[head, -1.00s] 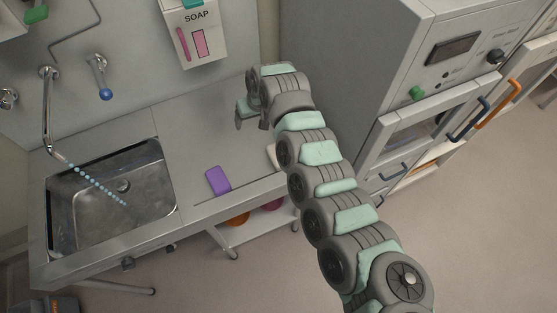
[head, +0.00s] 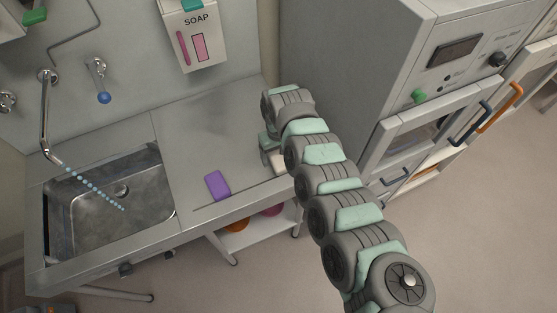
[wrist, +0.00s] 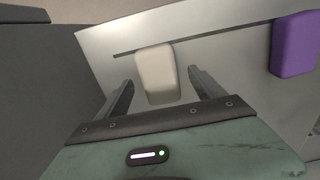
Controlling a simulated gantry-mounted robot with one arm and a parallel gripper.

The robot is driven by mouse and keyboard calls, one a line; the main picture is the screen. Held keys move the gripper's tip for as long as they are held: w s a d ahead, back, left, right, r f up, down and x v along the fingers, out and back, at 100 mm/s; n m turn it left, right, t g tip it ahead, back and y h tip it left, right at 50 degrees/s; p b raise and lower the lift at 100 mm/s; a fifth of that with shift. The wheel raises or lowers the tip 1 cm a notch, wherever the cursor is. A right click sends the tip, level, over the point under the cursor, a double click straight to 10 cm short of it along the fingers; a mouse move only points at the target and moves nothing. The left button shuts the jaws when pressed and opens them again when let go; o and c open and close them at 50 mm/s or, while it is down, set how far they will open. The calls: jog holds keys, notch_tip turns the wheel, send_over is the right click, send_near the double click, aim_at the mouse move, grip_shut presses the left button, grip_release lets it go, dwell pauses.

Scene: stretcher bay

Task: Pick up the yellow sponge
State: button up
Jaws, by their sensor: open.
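No clearly yellow sponge shows. A pale cream, rounded block (head: 278,161) lies near the front right of the steel counter, partly hidden by my arm in the head view. In the wrist view the cream block (wrist: 155,72) lies between my two open fingers, and a gap shows on each side of it. My gripper (wrist: 160,78) is open and holds nothing. In the head view my gripper (head: 268,150) is low, right beside the cream block, and its fingertips are mostly hidden. A purple block (head: 217,185) lies to the left on the counter; it also shows in the wrist view (wrist: 294,46).
A steel sink (head: 110,205) with running water is at the left. A soap dispenser (head: 196,38) hangs on the back wall. A tall grey cabinet (head: 350,75) stands close on the right of the counter. The counter's back middle (head: 205,130) is clear.

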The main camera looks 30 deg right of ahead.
aim_at(279, 158)
jog(key=shift+d+f, duration=0.1)
jog(key=shift+f, duration=1.15)
jog(key=shift+c, duration=0.5)
jog(key=c, duration=1.5)
jog(key=shift+o, duration=0.2)
notch_tip(279, 158, up, 20)
jog(key=shift+b, duration=0.45)
